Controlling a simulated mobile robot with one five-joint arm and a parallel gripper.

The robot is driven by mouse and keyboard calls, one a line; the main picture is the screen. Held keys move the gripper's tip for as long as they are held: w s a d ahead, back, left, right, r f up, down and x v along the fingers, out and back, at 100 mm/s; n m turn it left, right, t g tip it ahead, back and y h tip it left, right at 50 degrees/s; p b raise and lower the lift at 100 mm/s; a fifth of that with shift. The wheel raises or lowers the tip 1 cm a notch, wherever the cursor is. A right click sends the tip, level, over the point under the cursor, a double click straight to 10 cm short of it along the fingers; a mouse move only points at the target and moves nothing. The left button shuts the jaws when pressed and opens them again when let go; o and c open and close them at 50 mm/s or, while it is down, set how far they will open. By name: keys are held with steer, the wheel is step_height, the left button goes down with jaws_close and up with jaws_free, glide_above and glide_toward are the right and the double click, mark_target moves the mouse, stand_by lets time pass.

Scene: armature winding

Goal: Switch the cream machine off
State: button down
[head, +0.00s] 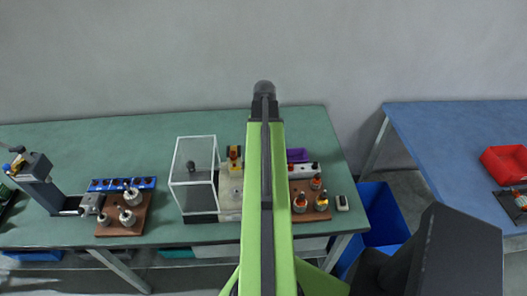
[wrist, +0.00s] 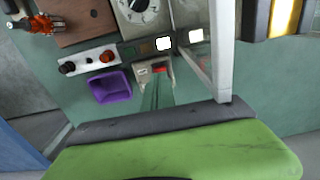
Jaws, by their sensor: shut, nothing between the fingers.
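The cream machine (head: 230,205) stands on the green bench in the head view, left of my arm, which hides part of it. In the wrist view its cream panel (wrist: 125,8) carries a dial at the top edge. A pale plate with a red switch (wrist: 159,70) sits at its edge nearest the middle of that view. I cannot tell the switch's position. My gripper (head: 264,88) is shut and empty at the far end of my raised arm. Its fingers are hard to make out in the wrist view.
A clear guard box (head: 194,172) stands left of the machine. A purple tray (wrist: 111,87) and a white control box (wrist: 87,61) with knobs lie beside the machine. A brown board (head: 310,200) holds several armatures. A blue bin (head: 383,215) stands between the benches.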

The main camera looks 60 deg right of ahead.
steer(key=shift+f+b, duration=0.7)
steer(key=shift+f, duration=0.1)
steer(key=shift+r, duration=0.15)
step_height(320, 180, up, 7)
steer(key=p, duration=0.7)
stand_by(0.4)
